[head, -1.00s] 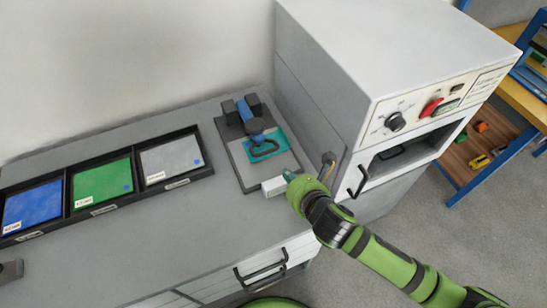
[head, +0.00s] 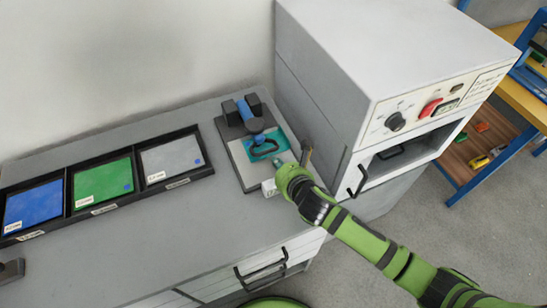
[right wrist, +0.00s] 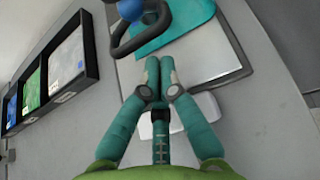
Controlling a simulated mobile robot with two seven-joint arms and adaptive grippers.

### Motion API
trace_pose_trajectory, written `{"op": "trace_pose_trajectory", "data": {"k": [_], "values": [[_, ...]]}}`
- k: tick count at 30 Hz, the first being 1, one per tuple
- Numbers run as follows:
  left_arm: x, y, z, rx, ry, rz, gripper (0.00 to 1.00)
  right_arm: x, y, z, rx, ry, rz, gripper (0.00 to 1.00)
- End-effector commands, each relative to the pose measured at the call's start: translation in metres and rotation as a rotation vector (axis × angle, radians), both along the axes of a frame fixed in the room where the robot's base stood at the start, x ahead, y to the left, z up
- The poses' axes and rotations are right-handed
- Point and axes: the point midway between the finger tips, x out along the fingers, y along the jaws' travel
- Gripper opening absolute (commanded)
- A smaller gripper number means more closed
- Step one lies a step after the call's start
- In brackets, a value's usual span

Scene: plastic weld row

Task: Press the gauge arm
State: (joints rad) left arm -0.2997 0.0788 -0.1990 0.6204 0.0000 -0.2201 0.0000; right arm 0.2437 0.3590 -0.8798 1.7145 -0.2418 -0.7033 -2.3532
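The gauge (head: 234,131) stands on the bench top against the side of the grey machine. Its blue arm (head: 256,124) ends in a dark loop handle (head: 264,148) over a teal piece (head: 277,136) on a pale plate (head: 252,173). The handle also shows at the top of the right wrist view (right wrist: 119,45). My right gripper (head: 277,164) is just in front of the handle, near the plate's front right part. In the right wrist view its teal fingers (right wrist: 160,62) are together with nothing between them, apart from the handle. My left gripper is not in view.
The tall grey machine (head: 325,125) with knob and red switch closely bounds the gauge's right side. A black tray (head: 137,172) with blue, green and grey panels lies to the left. A small white block (head: 269,188) sits at the plate's front edge. Bare bench top lies in front.

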Motion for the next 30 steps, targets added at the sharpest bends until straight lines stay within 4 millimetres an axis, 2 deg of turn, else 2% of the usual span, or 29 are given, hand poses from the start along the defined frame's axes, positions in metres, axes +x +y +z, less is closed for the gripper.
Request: {"op": "trace_pose_trajectory", "data": {"k": [6,15,25,30], "values": [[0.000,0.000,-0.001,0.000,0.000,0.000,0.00,0.022,0.010,-0.014,0.002,0.001,-0.001,0.00],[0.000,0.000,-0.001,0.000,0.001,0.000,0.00,0.031,0.013,-0.019,0.000,0.000,0.001,0.00],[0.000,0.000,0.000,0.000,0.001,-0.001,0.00,0.032,0.013,-0.017,-0.001,0.000,0.000,0.00],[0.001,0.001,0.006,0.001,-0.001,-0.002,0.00,0.045,0.015,-0.005,-0.001,-0.003,0.001,0.00]]}}
